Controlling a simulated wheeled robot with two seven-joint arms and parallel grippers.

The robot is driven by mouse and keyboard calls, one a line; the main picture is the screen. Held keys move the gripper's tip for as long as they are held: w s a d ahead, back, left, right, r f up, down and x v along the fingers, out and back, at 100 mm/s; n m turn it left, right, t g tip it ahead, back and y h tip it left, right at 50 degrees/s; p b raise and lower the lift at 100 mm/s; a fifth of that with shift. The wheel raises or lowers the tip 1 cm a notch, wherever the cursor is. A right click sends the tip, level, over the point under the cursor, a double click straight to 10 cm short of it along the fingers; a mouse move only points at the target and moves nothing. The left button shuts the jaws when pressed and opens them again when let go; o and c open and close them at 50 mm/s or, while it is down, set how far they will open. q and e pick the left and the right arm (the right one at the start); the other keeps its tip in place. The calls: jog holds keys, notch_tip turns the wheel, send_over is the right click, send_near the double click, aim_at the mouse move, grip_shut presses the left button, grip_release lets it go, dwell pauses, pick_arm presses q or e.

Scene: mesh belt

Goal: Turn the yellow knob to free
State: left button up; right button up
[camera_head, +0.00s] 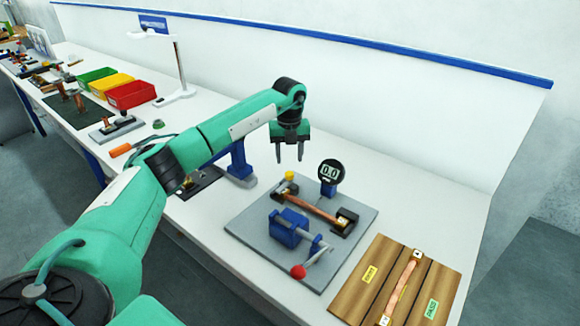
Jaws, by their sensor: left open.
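The yellow knob (290,176) is small and sits at the back left of a grey base plate (258,238), at one end of a braided copper strip (312,207). I cannot read its setting. My left gripper (289,158) points down above and just behind the knob in the picture, with its two fingers apart and nothing between them. It appears clear of the knob. A round black gauge (331,172) reading 0.0 stands on the plate. A blue clamp block (289,228) with a red ball handle (298,271) is at the plate's front. My right gripper is out of view.
A wooden board (441,283) with yellow and green labels and another copper strip lies right of the plate. A blue post (240,164) stands left of it. Green, yellow and red bins (130,95) and a white lamp (180,68) are further left. The table behind the gauge is clear.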

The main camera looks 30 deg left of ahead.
aim_at(289, 173)
pick_arm(q)
notch_tip(289, 173, down, 4)
jog(key=shift+f+p, duration=0.15)
jog(key=shift+p, duration=0.35)
jog(key=shift+f, duration=0.7)
jog(key=c, duration=1)
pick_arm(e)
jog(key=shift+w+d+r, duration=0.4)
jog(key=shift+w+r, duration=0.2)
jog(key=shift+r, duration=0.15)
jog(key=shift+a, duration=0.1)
